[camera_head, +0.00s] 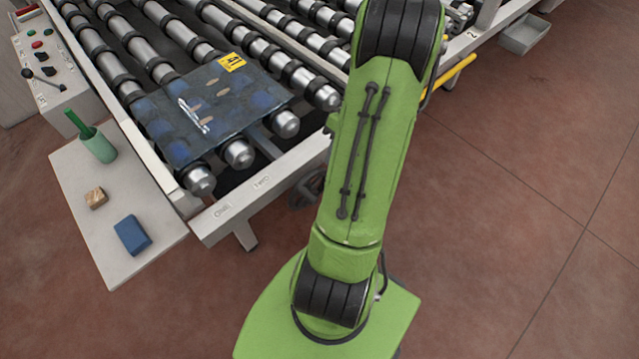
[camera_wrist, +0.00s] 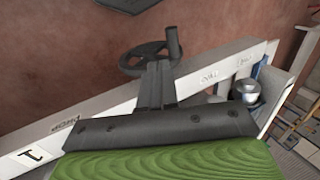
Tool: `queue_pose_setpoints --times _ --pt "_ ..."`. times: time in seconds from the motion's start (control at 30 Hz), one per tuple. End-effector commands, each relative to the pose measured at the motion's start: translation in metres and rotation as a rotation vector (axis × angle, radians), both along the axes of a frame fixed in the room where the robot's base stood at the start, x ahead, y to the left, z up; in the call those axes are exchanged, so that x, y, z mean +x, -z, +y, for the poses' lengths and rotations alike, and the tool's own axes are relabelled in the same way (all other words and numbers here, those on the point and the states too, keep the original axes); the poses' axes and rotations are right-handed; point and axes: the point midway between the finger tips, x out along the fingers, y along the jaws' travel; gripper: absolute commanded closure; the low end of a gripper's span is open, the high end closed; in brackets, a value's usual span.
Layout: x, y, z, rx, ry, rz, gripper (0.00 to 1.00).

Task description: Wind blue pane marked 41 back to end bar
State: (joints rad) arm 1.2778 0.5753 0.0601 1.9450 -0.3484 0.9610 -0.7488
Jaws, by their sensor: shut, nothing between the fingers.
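The blue pane (camera_head: 240,100) lies flat on the rollers at the near end of the machine, with a yellow tag marked 41 (camera_head: 231,62) at its far corner. A dark handwheel (camera_wrist: 140,60) with an upright crank knob (camera_wrist: 173,42) sits beside the frame's white beam in the wrist view. Part of the wheel (camera_head: 306,188) shows left of my arm in the head view. My gripper (camera_wrist: 157,66) is shut and empty, its fingertips over or at the wheel near the knob; I cannot tell if they touch. The head view hides my gripper. I cannot single out the end bar.
A side shelf (camera_head: 125,262) holds a green cup (camera_head: 99,146), a wooden block (camera_head: 96,198) and a blue block (camera_head: 131,235). A control box (camera_head: 44,72) with a lever stands at the left.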

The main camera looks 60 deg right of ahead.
Motion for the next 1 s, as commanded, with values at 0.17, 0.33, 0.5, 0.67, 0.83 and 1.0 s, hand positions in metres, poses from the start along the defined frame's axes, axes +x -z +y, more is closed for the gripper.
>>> queue_pose_setpoints --times 0.17,0.33,0.5,0.67,0.83,1.0 --pt "0.003 0.039 0.017 0.004 0.000 0.004 1.00" --pt "0.007 0.065 0.036 0.003 -0.002 0.003 1.00" --pt "0.010 0.076 0.049 0.000 0.001 0.003 1.00" --pt "0.011 0.078 0.051 -0.001 0.001 0.003 1.00" --pt "0.011 0.077 0.051 -0.001 0.001 0.003 1.00" --pt "0.012 0.078 0.046 -0.015 0.001 0.005 1.00"
